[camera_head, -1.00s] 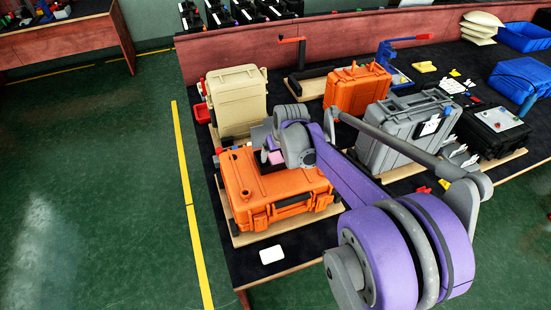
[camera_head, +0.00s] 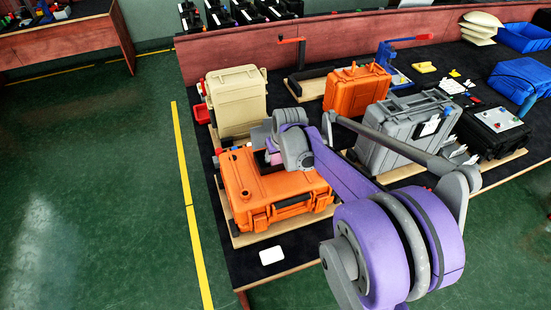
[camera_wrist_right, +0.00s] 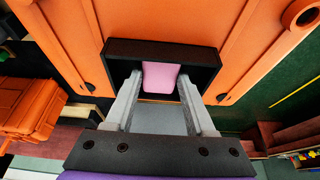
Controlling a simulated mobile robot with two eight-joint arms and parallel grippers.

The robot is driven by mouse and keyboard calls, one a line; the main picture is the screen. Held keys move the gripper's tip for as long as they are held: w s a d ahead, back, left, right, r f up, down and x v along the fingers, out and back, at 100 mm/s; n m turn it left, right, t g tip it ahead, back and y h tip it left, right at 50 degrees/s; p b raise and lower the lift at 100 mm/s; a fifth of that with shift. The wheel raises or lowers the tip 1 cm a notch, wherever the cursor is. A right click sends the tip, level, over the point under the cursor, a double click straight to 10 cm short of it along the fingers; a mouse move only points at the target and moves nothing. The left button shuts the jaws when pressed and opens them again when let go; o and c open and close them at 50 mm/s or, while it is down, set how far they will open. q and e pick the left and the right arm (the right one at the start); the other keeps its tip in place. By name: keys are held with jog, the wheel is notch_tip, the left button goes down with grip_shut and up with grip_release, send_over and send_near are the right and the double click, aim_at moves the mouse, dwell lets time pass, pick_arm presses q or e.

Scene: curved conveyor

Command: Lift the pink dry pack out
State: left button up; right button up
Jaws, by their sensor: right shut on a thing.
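The pink dry pack (camera_wrist_right: 160,75) shows in the right wrist view between the fingers of my right gripper (camera_wrist_right: 158,86). It is framed by a dark, square-edged holder (camera_wrist_right: 160,47) at the orange case. My right gripper (camera_head: 270,152) is shut on the pack, above the top of the orange case (camera_head: 255,190) in the head view. The wrist and arm hide most of the pack and holder there. I cannot tell whether the pack is clear of the holder. My left gripper is not in view.
A beige case (camera_head: 236,100) stands behind the orange case, with a second orange case (camera_head: 357,88) farther right. A grey case (camera_head: 405,135) stands close to my right arm. A white card (camera_head: 271,255) lies on the dark tabletop (camera_head: 222,240) in front.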

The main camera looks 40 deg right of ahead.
jog(key=shift+r, duration=0.1)
notch_tip(320, 180, up, 17)
jog(key=p, duration=0.1)
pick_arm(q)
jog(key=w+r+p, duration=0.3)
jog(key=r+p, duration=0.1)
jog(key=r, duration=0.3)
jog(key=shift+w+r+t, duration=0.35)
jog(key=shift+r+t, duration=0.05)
pick_arm(e)
notch_tip(320, 180, up, 8)
send_over(276, 160)
jog(key=shift+d, duration=0.1)
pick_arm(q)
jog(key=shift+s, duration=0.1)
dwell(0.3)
